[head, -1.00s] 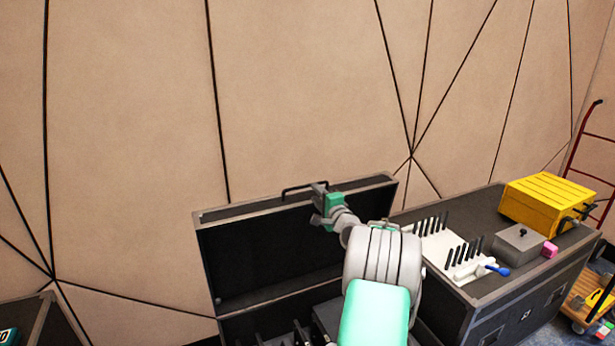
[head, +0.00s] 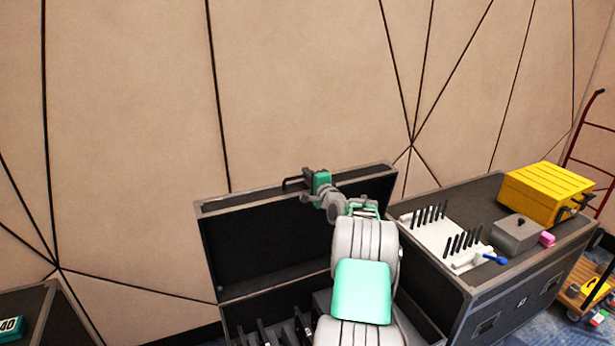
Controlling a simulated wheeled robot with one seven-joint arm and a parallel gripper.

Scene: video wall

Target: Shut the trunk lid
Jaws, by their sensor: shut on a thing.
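The black trunk lid (head: 258,252) stands open and upright at the back of the trunk, in front of the wall. A dark bar handle (head: 290,182) sits on its top edge. My gripper (head: 308,184) is at the right part of this handle and shut on it; the fingertips are small and partly hidden by the gripper body. My arm reaches up across the right side of the lid and covers part of it. The open trunk body (head: 226,322) below holds several dark upright items (head: 268,330).
Another dark case (head: 58,305) stands at the lower left. A red hand truck (head: 592,135) is at the far right.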

